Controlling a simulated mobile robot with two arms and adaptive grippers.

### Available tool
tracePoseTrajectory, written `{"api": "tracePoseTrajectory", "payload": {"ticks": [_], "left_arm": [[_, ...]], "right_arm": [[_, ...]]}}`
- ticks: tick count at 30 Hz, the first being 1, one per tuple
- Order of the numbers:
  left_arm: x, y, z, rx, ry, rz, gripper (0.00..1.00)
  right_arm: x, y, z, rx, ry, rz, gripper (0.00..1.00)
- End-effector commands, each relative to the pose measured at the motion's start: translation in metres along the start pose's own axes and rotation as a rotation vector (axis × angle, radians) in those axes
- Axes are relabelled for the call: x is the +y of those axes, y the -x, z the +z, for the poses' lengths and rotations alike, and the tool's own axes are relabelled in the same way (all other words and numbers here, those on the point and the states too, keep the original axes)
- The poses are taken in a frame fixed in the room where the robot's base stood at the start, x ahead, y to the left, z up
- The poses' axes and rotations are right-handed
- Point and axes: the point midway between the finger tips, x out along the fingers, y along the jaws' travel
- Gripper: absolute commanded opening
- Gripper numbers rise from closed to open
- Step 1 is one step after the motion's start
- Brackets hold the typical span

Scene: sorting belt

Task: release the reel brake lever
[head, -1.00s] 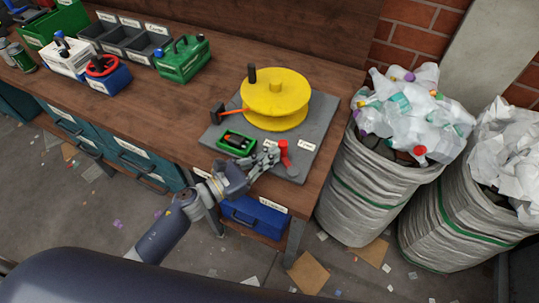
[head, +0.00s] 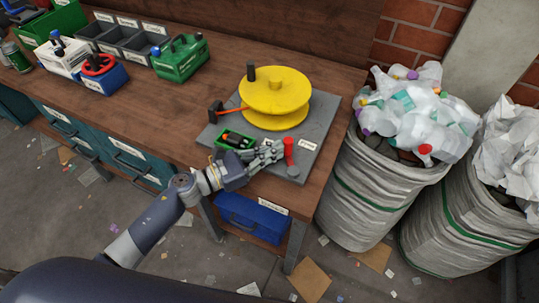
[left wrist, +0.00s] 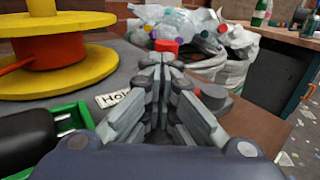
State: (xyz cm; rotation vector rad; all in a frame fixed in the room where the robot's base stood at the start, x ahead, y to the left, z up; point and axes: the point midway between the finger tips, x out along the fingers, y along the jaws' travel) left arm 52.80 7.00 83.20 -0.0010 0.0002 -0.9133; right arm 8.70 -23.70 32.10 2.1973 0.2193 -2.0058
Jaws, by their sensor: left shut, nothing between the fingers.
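The red brake lever (head: 289,151) stands near the front right of the grey reel plate (head: 322,118), beside the yellow reel (head: 275,92). My left gripper (head: 279,151) is shut and empty, just left of the lever in the head view. Its fingertips seem to be at or against the lever; contact is not clear. In the left wrist view the lever's red top (left wrist: 166,46) shows just beyond the shut fingers (left wrist: 164,62), which hide its lower part. A white "Hold" label (left wrist: 112,98) lies left of the fingers. My right gripper is not in view.
A small green tray (head: 222,139) with dark items sits left of my gripper. An orange arm (head: 230,110) sticks out left of the reel. A sack of plastic bottles (head: 375,190) stands right of the bench. A blue box (head: 252,217) is below.

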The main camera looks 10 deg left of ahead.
Motion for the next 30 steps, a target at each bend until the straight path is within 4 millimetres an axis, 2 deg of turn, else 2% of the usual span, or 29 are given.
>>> {"api": "tracePoseTrajectory", "payload": {"ticks": [5,12,18,23,30], "left_arm": [[0.000,0.019,-0.001,0.003,0.000,0.001,0.00],[-0.001,0.070,-0.002,0.004,0.001,0.001,0.00],[0.000,0.104,-0.001,0.003,0.001,0.001,0.00],[0.000,0.117,-0.001,0.002,0.000,0.000,0.00],[0.000,0.120,0.000,0.000,-0.001,-0.001,0.00]], "right_arm": [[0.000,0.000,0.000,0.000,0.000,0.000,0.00],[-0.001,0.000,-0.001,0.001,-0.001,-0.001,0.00],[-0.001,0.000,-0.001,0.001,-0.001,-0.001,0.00],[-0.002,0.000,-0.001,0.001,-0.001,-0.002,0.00],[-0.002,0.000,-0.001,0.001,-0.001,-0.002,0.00]]}}
